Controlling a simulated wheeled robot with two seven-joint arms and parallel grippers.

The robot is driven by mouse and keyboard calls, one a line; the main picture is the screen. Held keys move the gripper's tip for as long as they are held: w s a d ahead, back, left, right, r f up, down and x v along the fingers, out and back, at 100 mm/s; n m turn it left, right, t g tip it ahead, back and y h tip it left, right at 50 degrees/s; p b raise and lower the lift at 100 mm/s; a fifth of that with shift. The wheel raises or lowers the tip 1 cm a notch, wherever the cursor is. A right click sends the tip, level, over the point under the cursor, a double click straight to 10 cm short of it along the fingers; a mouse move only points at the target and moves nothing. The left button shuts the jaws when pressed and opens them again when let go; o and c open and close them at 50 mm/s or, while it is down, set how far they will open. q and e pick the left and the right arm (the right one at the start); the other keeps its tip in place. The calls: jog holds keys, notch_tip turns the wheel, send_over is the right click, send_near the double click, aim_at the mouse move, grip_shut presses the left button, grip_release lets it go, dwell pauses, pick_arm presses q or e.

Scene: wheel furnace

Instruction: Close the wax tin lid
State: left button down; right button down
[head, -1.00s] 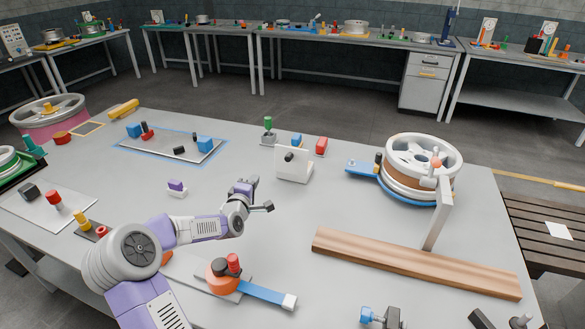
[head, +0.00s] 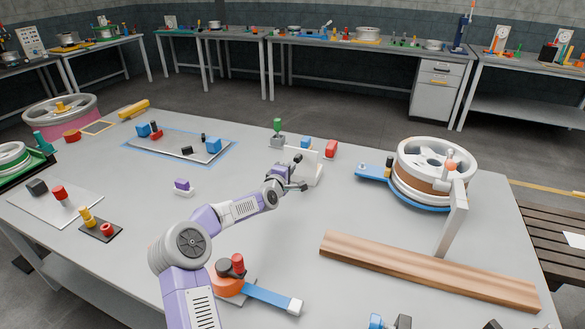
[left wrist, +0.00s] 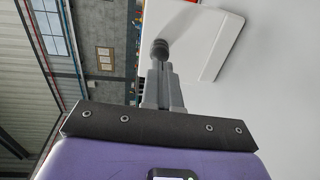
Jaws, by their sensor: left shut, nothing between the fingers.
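The wax tin (head: 310,173) appears as a white box near the middle of the table, with its white lid standing raised and a dark knob on the lid's face. In the left wrist view the white lid panel (left wrist: 198,42) fills the upper middle, and the dark round knob (left wrist: 160,49) is right at my fingertips; I cannot tell whether they touch. My left gripper (head: 301,187) is shut and empty, at the front of the tin, and covers part of it. My right gripper is not in view.
Small blue (head: 305,144), green (head: 277,124) and red (head: 331,149) items stand behind the tin. A wheel on a blue stand (head: 433,172) is to the right, and a wooden plank (head: 425,270) lies in front of it.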

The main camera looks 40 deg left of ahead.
pick_arm(q)
jog(key=shift+x, duration=1.2)
jog(key=shift+r, duration=0.1)
